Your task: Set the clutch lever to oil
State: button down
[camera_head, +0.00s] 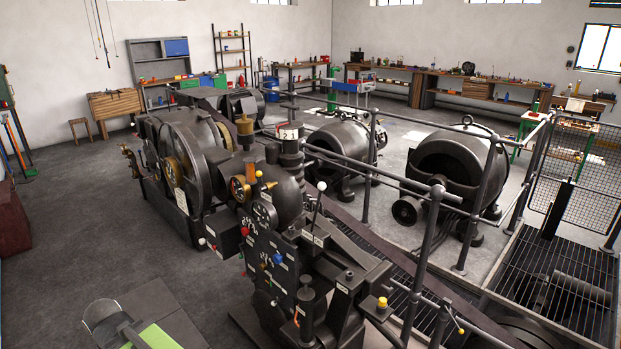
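A dark machine (275,255) stands in the centre foreground with several levers, knobs and small label plates. One tall thin lever with a white ball knob (321,187) rises from its top, tilted slightly right, above a small pale label plate (315,238). Other levers have yellow, red and blue knobs, and a shorter white-knobbed one (202,241) juts out at the left. The label writing is too small to read, so I cannot tell which one is the clutch lever or where oil is marked. My gripper is not clearly visible in this view.
Large dark dynamos (456,165) stand behind dark railings (427,250) at the right, beside a floor grating (560,270). Workbenches (470,88) line the back wall. The grey floor (85,215) at the left is mostly clear.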

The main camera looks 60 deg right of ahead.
aim_at(321, 186)
jog(key=u, duration=0.05)
jog(key=i, duration=1)
jog(key=z, duration=0.05)
